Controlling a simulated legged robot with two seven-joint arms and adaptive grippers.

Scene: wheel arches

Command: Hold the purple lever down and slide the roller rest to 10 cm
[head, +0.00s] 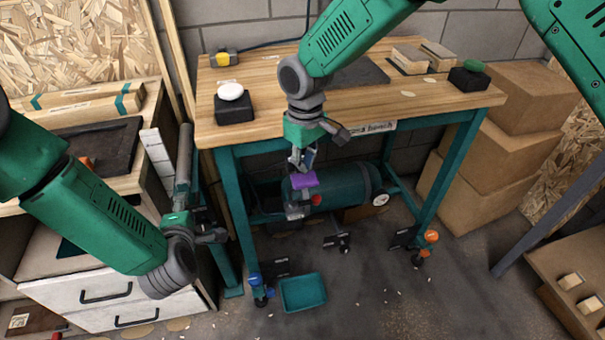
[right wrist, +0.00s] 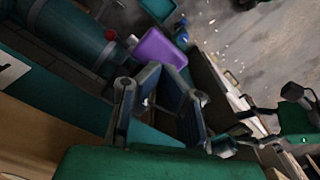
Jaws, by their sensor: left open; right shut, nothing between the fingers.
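The purple lever (head: 304,179) is a flat paddle below the front edge of the workbench, in front of a teal tank. It also shows in the right wrist view (right wrist: 160,48). My right gripper (head: 303,163) points down just above the lever, its fingers shut and empty; the right wrist view shows its fingertips (right wrist: 163,76) close to the paddle, but I cannot tell whether they touch. A long grey cylinder (head: 184,150), apparently the roller of the roller rest, stands left of the workbench. My left gripper (head: 181,190) is open at its near end; its fingers are hard to make out.
The wooden workbench (head: 270,85) has teal legs. The teal tank (head: 345,188) lies beneath it. A teal tray (head: 303,293) is on the floor. A white drawer cabinet (head: 105,290) stands left, and cardboard boxes (head: 500,150) stand right. The floor in front is mostly free.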

